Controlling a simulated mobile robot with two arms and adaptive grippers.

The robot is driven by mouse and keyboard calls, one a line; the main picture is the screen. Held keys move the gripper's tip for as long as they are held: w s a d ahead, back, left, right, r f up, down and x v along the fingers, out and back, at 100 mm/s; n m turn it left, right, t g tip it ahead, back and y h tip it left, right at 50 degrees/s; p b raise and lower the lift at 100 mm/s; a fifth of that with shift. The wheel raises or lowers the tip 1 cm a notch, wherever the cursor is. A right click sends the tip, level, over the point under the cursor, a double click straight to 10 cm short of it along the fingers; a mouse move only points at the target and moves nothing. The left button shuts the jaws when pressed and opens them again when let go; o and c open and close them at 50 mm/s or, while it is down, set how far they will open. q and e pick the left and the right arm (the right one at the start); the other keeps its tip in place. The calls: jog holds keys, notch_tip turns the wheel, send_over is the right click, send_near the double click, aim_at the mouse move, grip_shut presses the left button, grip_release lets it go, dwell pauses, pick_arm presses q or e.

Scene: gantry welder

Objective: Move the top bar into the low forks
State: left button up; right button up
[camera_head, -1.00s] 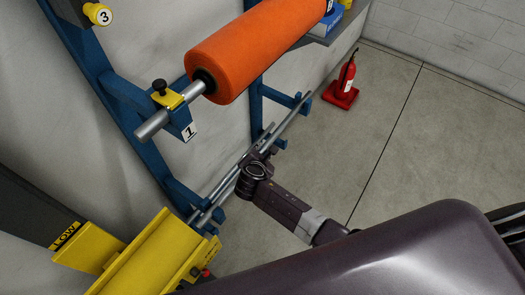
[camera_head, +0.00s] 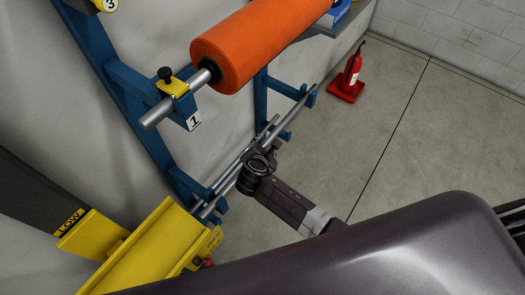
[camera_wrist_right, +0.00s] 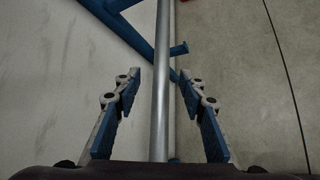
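Thin grey metal bars (camera_head: 232,180) run low along the wall on blue rack arms. I cannot tell which one is the top bar. My right gripper (camera_head: 268,135) is at the middle of these bars, its fingers partly hidden by the wrist. In the right wrist view, a grey bar (camera_wrist_right: 161,90) runs between the open fingers of that gripper (camera_wrist_right: 157,88), with a gap on both sides. A yellow plate marked LOW (camera_head: 68,219) stands at the lower left; I cannot make out forks there. My left gripper is not in view.
An orange roll (camera_head: 255,45) on a metal bar rests in higher blue rack arms, by a label 1. A yellow trough (camera_head: 160,245) stands at the bars' near end.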

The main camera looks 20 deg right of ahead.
jog(key=v, duration=1)
jog(key=s+d+f+m+g+y, duration=0.1)
jog(key=s+f+m+g, duration=0.1)
jog(key=s+f, duration=0.5)
jog(key=s+d+f+m+g+y, duration=0.1)
jog(key=s+d+f+m, duration=0.15)
jog(key=f, duration=0.85)
jog(key=s+f+m+g+y, duration=0.1)
jog(key=s+f+m+g, duration=0.15)
jog(key=s+f, duration=0.45)
jog(key=s+d+f+m+g, duration=0.1)
jog(key=s+f+m, duration=0.3)
jog(key=s, duration=0.4)
jog(key=s+d+f+m+g+y, duration=0.1)
jog(key=s+d+f+m, duration=0.2)
jog(key=s, duration=0.6)
jog(key=s+d+f+m+g, duration=0.1)
jog(key=s+d+f+m, duration=0.2)
jog(key=s+f+m, duration=0.3)
notch_tip(320, 180, down, 3)
jog(key=shift+s+r+m+y, duration=0.1)
jog(key=shift+s+m+y, duration=0.2)
jog(key=shift+s, duration=0.95)
jog(key=shift+d, duration=0.1)
jog(key=shift+c, duration=1.2)
jog(key=shift+w, duration=0.15)
